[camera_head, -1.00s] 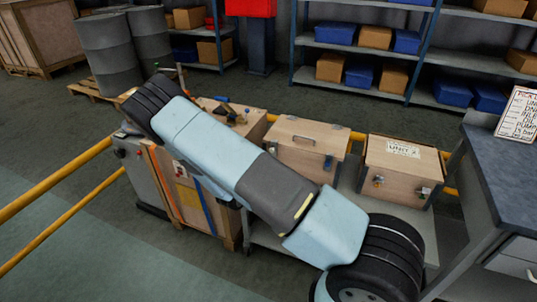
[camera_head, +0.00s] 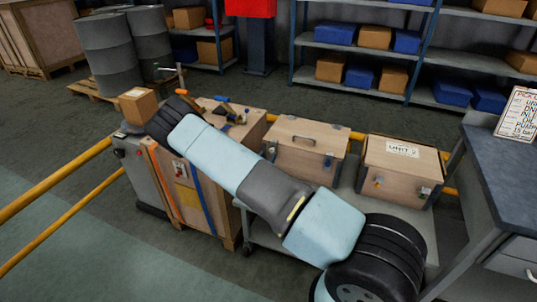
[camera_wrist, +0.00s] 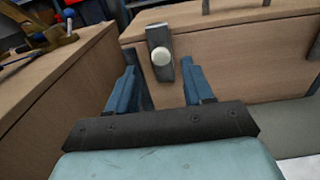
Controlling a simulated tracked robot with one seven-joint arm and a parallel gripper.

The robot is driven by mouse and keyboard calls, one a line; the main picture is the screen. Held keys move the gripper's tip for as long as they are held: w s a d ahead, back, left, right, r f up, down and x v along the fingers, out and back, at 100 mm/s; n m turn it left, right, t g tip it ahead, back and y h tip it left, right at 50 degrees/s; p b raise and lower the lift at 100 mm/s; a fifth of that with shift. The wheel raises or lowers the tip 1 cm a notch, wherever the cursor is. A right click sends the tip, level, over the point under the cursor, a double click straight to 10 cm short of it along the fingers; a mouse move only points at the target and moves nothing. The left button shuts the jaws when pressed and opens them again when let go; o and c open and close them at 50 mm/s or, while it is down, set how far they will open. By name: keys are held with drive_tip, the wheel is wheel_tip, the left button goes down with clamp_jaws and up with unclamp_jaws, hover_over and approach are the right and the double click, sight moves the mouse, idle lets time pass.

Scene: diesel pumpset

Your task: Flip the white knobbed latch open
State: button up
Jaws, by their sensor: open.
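The white knobbed latch (camera_wrist: 162,58) shows in the wrist view on the front face of a wooden box (camera_wrist: 225,57), near that face's left end. Its round white knob sits on a grey metal strip that runs up towards the lid. My gripper (camera_wrist: 158,80) is open and empty, with its two blue fingers pointing at the box. The latch lies just beyond the fingertips, between them in the picture. Whether any finger touches the box cannot be told. In the head view my arm hides my gripper and the latch; the middle wooden box (camera_head: 300,143) shows behind the arm.
A larger wooden crate (camera_head: 215,185) stands left of the middle box, with tools on top; its side (camera_wrist: 60,85) is close to my left finger. Another latched box (camera_head: 402,165) stands to the right. A workbench (camera_head: 505,165) is at far right, and yellow rails (camera_head: 55,185) run at left.

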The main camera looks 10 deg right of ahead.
sight(271, 151)
drive_tip(key=shift+x, duration=2)
clamp_jaws()
